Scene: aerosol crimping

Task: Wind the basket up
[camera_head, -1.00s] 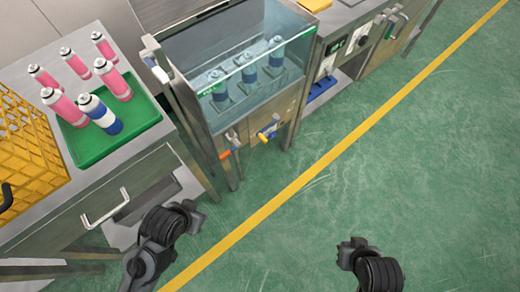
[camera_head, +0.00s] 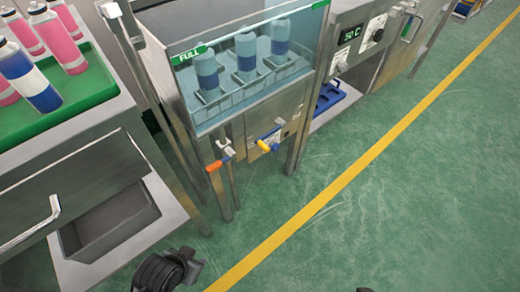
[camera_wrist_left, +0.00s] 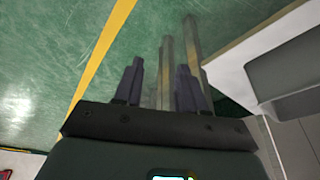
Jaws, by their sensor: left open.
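The basket (camera_head: 218,107) is a wire rack under several blue-and-grey cans (camera_head: 246,58) inside a glass-fronted water tank (camera_head: 190,90). Below the tank front are a lever with an orange grip (camera_head: 214,166) and a fitting with yellow and blue handles (camera_head: 268,143); I cannot tell which one works the basket. My left gripper (camera_head: 188,264) is at the bottom edge, over the floor, in front of and below the tank and apart from both handles. In the left wrist view its two dark fingers (camera_wrist_left: 160,88) are apart with nothing between them. Only a dark sliver, probably my right arm, shows at the bottom edge.
Tank legs (camera_head: 300,145) reach the floor. A 50 C control panel (camera_head: 360,35) is at right. The green floor is clear.

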